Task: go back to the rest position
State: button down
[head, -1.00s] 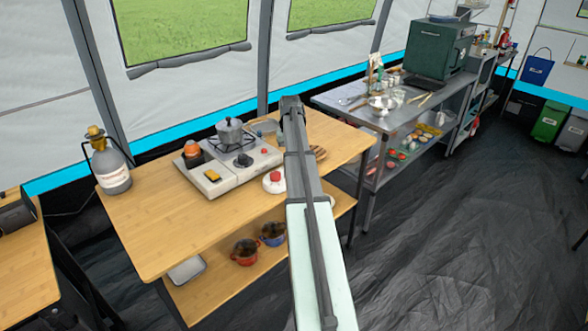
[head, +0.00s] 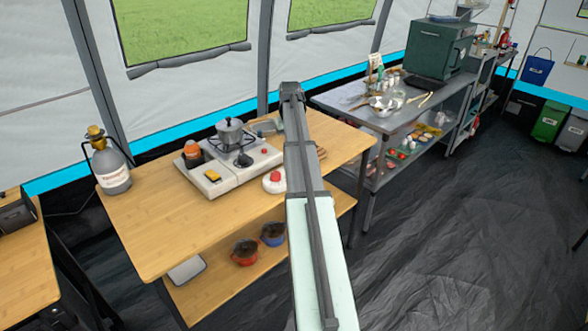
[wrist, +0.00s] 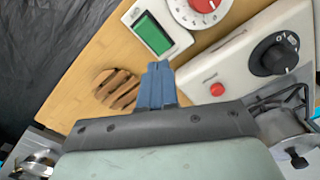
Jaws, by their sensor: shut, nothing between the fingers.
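My gripper shows in the wrist view (wrist: 158,85) as two blue-grey fingers pressed together. It is shut and empty, above the wooden table (head: 150,228). In the head view my arm reaches up and away across the table, and its own links hide the fingertips there. In the wrist view the fingers lie between a slotted wooden piece (wrist: 117,88) and the white stove (wrist: 235,75). They look apart from both, though the height is hard to judge.
The stove (head: 212,178) carries a grey pot (head: 230,131). A red-topped timer (head: 274,181) sits beside it, and a gas bottle (head: 110,170) stands at the table's left. Red (head: 245,252) and blue (head: 272,234) pots sit on the lower shelf. A metal table (head: 400,117) stands beyond.

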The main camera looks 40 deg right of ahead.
dwell(0.3)
jog(key=a+r+n+t+h, duration=0.2)
jog(key=a+r+n+t, duration=0.1)
jog(key=a+r, duration=0.5)
jog(key=s+a+f+m+g+y, duration=0.1)
jog(key=s+a+f+g, duration=0.15)
jog(key=s+f, duration=0.65)
jog(key=s+a+f+g, duration=0.2)
jog(key=s+a+f, duration=0.2)
jog(key=f, duration=0.9)
jog(key=s+a+f+m+g+y, duration=0.15)
jog(key=s+a+f, duration=0.25)
jog(key=s+f, duration=0.5)
jog(key=s+a+f+n+g, duration=0.1)
jog(key=s+a+f+n, duration=0.15)
jog(key=a+f, duration=0.65)
jog(key=s+a+f+n+g, duration=0.1)
jog(key=s+a+f, duration=0.3)
jog(key=a+f, duration=0.5)
jog(key=s+a+f+n+g, duration=0.1)
jog(key=s+a+f+n, duration=0.1)
jog(key=s+a+f, duration=0.7)
jog(key=s+a, duration=0.3)
jog(key=s, duration=0.3)
jog(key=shift+f+g, duration=0.15)
jog(key=shift+g, duration=0.25)
